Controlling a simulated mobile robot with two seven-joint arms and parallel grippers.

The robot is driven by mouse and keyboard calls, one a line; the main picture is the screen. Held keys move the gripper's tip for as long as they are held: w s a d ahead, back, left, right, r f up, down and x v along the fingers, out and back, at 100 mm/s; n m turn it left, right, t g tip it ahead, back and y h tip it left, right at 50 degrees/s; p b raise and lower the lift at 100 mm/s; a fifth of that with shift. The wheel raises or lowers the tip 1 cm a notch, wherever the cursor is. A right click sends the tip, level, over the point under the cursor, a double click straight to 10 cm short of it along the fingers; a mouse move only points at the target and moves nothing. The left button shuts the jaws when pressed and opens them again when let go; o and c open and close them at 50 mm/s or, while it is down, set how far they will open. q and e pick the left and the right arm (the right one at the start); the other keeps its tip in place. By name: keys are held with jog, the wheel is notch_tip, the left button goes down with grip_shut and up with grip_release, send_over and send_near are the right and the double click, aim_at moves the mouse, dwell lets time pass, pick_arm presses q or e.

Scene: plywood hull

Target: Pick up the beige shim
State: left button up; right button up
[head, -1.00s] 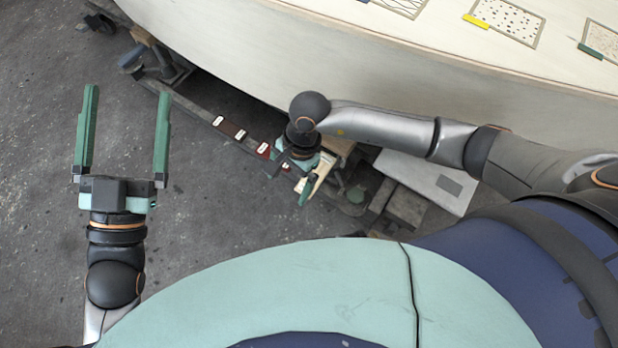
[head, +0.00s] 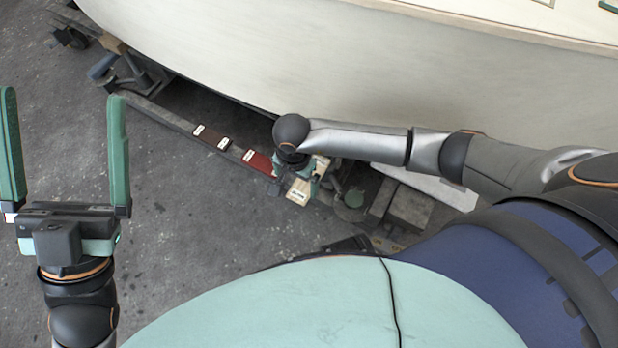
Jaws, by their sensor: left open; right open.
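The beige shim (head: 299,192) lies at the end of a row on the low rail, with a small dark label on its pale face. My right gripper (head: 295,184) is open and points down at it, with one finger on either side as seen from above. The gripper and wrist hide the shim's far part, and I cannot tell whether the fingers touch it. My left gripper (head: 63,98) is open and empty over the floor at the left.
A dark brown shim (head: 212,139) and a red shim (head: 258,160) lie on the rail (head: 165,117) left of the beige one. The pale hull (head: 400,70) rises behind. Blocks and stand parts (head: 402,207) sit at right. The grey floor (head: 210,220) at left is clear.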

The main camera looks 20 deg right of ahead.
aim_at(298, 195)
jog(key=f+b, duration=0.2)
jog(key=f, duration=0.3)
jog(key=shift+s+b, duration=0.2)
jog(key=shift+b, duration=0.1)
jog(key=c, duration=1.4)
jog(key=shift+r, duration=0.15)
